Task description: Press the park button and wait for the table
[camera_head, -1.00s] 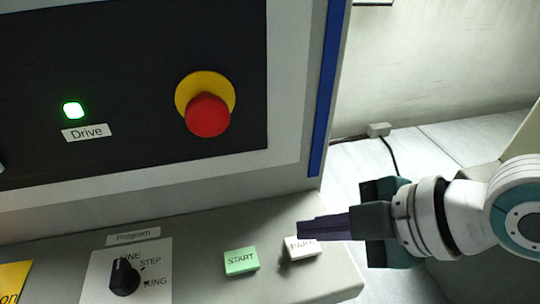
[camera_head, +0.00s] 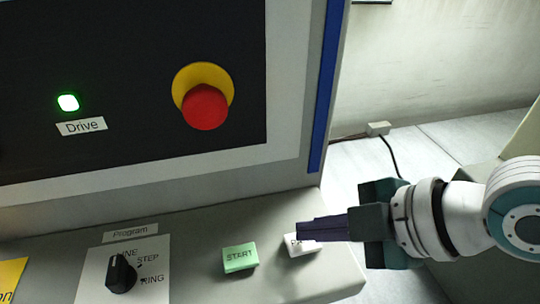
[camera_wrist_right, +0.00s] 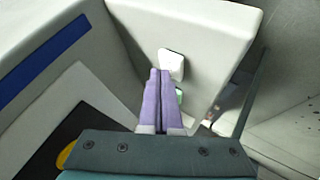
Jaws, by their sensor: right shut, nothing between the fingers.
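The white park button (camera_head: 303,246) sits at the right end of the sloped console, its label partly hidden behind my right gripper. My right gripper (camera_head: 300,230) is shut and empty, its dark fingers pointing left over the far part of the button. I cannot tell whether the tips touch it. In the right wrist view, the white button (camera_wrist_right: 171,64) shows just beyond the tips of the closed purple fingers (camera_wrist_right: 160,72). The green START button (camera_head: 240,258) is left of the park button, and a bit of green (camera_wrist_right: 179,96) shows beside the fingers. My left gripper is not in view, nor is the table.
A red emergency stop (camera_head: 205,106) on a yellow ring is on the upright dark panel above. A green Drive lamp (camera_head: 68,102) is lit. A black Program knob (camera_head: 121,274) is at the left. A blue edge strip (camera_head: 326,90) borders the panel.

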